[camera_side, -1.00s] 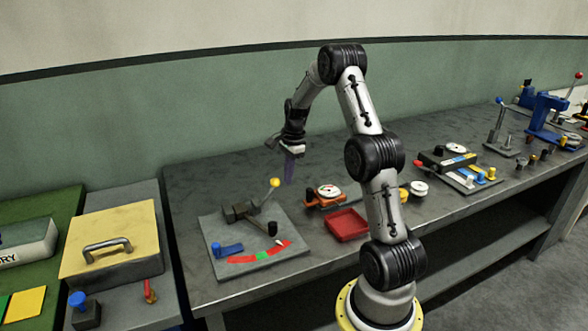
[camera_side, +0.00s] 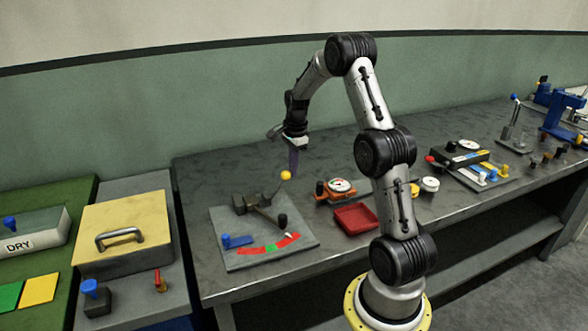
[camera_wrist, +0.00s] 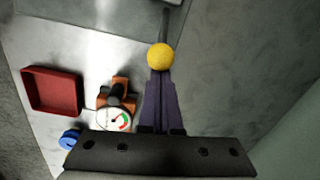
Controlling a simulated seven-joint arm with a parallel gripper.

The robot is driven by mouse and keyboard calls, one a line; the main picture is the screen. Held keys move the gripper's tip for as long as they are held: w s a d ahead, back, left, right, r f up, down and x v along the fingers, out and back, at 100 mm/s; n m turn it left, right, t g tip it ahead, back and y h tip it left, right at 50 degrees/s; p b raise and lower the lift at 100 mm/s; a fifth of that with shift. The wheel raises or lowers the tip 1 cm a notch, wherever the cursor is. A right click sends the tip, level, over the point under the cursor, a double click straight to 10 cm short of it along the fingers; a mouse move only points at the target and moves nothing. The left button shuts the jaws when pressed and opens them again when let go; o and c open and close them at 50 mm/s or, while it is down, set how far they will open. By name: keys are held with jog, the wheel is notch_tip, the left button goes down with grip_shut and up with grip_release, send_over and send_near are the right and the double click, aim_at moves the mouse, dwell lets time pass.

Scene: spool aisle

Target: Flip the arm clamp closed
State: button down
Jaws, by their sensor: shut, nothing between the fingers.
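The arm clamp (camera_side: 245,203) is a dark block on a grey plate in the side view. A thin lever rises from it, tilted right, to a yellow ball knob (camera_side: 286,175). A bar runs from the block to a dark tip (camera_side: 283,220) near a red and green scale (camera_side: 268,247). My gripper (camera_side: 294,175) points down beside the yellow ball, its purple fingers shut and empty. In the wrist view the ball (camera_wrist: 160,57) lies just beyond the fingertips (camera_wrist: 159,76); I cannot tell whether they touch. The clamp's block is not clear in the wrist view.
A red tray (camera_side: 356,218) and an orange gauge fixture (camera_side: 337,188) stand right of the clamp plate; both show in the wrist view. A blue handle (camera_side: 237,241) sits on the plate's front left. The bench behind the plate is clear.

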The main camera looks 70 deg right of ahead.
jog(key=shift+w+a+r+g+h, duration=0.2)
jog(key=shift+r+g+h, duration=0.05)
jog(key=shift+g+h, duration=0.05)
jog(key=shift+w+a+r+g+h, duration=0.4)
jog(key=shift+w+a+g+h, duration=0.1)
jog(key=shift+w+a, duration=0.05)
jog(key=w+a+g+h, duration=0.1)
jog(key=w+a+r+g+h, duration=0.1)
jog(key=shift+w+a+h, duration=0.15)
jog(key=shift+h, duration=0.15)
jog(key=shift+w+a+r+g+h, duration=0.1)
jog(key=shift+w+a+g+h, duration=0.9)
jog(key=shift+w+a+g, duration=0.3)
jog(key=shift+w+a, duration=0.1)
jog(key=s+d+r, duration=0.2)
jog(key=d, duration=0.1)
jog(key=v, duration=0.9)
jog(key=shift+w+a, duration=0.3)
jog(key=shift+a, duration=0.1)
